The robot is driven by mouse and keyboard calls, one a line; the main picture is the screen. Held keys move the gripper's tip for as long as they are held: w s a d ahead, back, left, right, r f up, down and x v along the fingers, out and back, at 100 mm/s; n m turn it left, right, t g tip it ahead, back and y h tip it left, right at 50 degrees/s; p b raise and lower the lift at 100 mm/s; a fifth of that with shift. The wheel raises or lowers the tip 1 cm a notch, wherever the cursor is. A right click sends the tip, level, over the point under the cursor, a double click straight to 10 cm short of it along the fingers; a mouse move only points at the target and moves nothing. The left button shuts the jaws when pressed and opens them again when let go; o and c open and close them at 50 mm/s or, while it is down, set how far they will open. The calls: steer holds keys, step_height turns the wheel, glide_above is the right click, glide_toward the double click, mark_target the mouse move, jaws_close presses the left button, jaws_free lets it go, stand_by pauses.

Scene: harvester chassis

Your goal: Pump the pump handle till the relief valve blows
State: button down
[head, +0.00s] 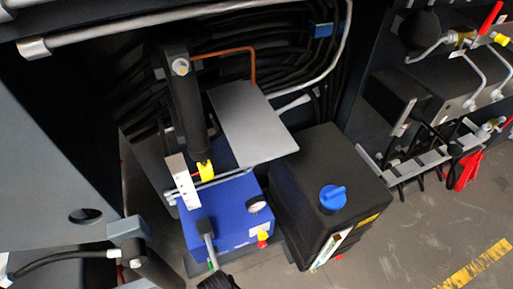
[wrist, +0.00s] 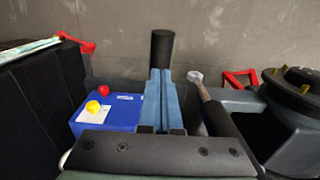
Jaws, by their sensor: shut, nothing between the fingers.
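The blue pump unit (head: 215,228) sits at the lower middle of the head view, with a round pressure gauge (head: 257,204) on it. The pump handle (head: 214,281) is a grey rod with a black grip, cut off by the lower edge. A yellow knob (head: 264,235) and a red knob (head: 262,244) are on the unit's front. In the wrist view, the blue unit (wrist: 118,112) is at left with its red (wrist: 103,91) and yellow (wrist: 92,107) knobs. My gripper (wrist: 160,72) is shut and empty. A black cylinder (wrist: 162,47), perhaps the grip, stands behind the fingertips; contact is unclear.
A black tank (head: 325,180) with a blue cap stands right of the pump. A dark cylinder (head: 187,100) and a grey plate (head: 250,122) rise above the unit. Valves and hoses line the right wall. Bare floor (head: 420,235) is open at lower right.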

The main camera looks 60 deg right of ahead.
steer(key=shift+f, duration=0.2)
step_height(320, 180, down, 12)
steer(key=w+f+b, duration=0.1)
steer(key=b, duration=1)
steer(key=r+p, duration=0.9)
steer(key=s+r+p, duration=0.1)
steer(key=r+p, duration=0.3)
steer(key=shift+r, duration=0.2)
steer(key=shift+s+a+f, duration=0.1)
steer(key=shift+f, duration=0.15)
step_height(320, 180, down, 12)
steer(key=w+d+b, duration=0.1)
steer(key=b, duration=1.1)
steer(key=r+p, duration=0.8)
steer(key=p, duration=0.1)
steer(key=s+a+r+p, duration=0.1)
steer(key=r+p, duration=0.3)
steer(key=p, duration=0.1)
steer(key=shift+r, duration=0.15)
